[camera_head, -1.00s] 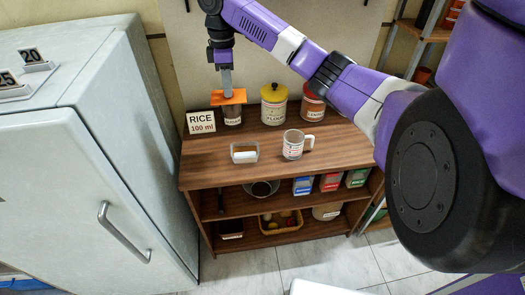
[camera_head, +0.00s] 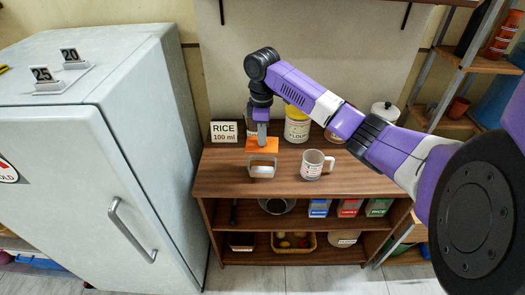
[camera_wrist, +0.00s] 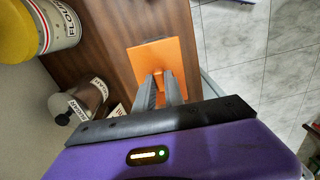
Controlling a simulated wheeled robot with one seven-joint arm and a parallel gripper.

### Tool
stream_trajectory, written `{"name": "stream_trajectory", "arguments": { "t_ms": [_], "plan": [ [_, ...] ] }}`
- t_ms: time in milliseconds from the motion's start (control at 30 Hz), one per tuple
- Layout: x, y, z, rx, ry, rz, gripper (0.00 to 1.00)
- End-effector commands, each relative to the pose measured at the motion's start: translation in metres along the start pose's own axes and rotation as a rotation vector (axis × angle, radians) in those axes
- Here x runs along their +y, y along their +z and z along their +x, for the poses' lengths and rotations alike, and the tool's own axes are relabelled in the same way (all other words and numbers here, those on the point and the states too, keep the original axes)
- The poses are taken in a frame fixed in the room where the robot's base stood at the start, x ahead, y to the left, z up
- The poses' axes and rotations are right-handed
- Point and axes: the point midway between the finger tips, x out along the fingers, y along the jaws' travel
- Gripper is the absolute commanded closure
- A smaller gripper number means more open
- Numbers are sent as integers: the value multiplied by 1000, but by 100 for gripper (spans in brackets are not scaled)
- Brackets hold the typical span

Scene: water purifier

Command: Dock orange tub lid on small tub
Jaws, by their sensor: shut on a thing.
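The orange tub lid (camera_head: 262,146) is a flat square, held roughly level over the small tub. My gripper (camera_head: 262,135) is above it, shut on its top; the lid and gripper fingers (camera_wrist: 160,92) also show in the wrist view, with the lid (camera_wrist: 152,56) tilted in the picture. The small clear tub (camera_head: 262,170) stands on the wooden shelf top, with white contents or a label low inside. The lid covers the tub's far upper part in the head view, and I cannot tell whether they touch. The tub is hidden in the wrist view.
A clear measuring mug (camera_head: 312,166) stands right of the tub. A flour canister (camera_head: 297,124) and a RICE 100 ml sign (camera_head: 224,132) are behind. In the wrist view, jars (camera_wrist: 88,96) lie to the left. A fridge (camera_head: 95,160) stands left. The front right shelf top is clear.

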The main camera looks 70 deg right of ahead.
Motion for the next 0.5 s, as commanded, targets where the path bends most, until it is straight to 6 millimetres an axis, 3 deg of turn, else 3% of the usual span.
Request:
{"name": "stream_trajectory", "arguments": {
  "t_ms": [500],
  "plan": [
    [0,0,61,-2,-1,1,100]
  ]
}}
